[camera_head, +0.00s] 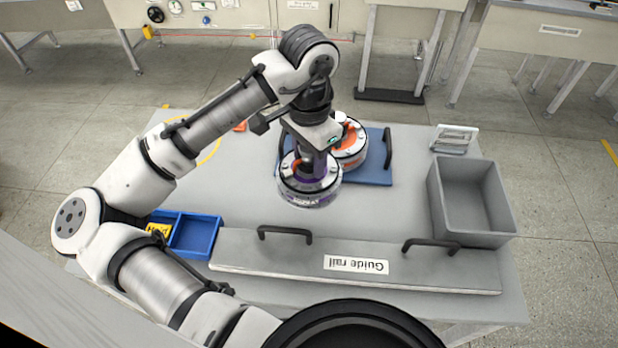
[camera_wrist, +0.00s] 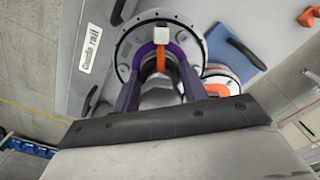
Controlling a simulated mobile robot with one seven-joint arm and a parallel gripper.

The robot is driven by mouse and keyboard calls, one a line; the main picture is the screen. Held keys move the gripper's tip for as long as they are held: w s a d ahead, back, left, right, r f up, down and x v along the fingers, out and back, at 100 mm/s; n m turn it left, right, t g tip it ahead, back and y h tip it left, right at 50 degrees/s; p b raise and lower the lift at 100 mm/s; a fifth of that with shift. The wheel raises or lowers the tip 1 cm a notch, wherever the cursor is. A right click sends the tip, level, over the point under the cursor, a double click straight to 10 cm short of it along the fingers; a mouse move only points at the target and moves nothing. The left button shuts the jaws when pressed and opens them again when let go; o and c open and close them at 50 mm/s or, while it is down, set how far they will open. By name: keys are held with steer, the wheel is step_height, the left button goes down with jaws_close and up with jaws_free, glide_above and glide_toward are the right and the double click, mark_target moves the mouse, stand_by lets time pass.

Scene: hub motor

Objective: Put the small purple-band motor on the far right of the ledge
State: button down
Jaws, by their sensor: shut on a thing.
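The purple-band motor (camera_head: 308,198) is a round silver hub with a purple band, upright near the middle of the table. My gripper (camera_head: 316,165) is above it, shut on its centre part; the grip is partly hidden by my wrist. In the wrist view the motor (camera_wrist: 128,48) fills the space past my fingers (camera_wrist: 161,72), with an orange strip at its centre. I cannot tell whether it touches the table. A long grey ledge labelled "Guide rail" (camera_head: 300,262) runs along the near side of the table, with two black handles.
An orange-band motor (camera_head: 352,152) is close behind, by a blue board (camera_head: 374,176) with a black handle. A grey bin (camera_head: 468,240) stands at the right, a small rack (camera_head: 454,139) behind it. A blue tray (camera_head: 195,237) is at the left. The table between motor and bin is clear.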

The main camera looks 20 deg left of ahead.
step_height(320, 180, up, 9)
steer(key=shift+f, duration=0.2)
step_height(320, 180, down, 3)
steer(key=b, duration=0.4)
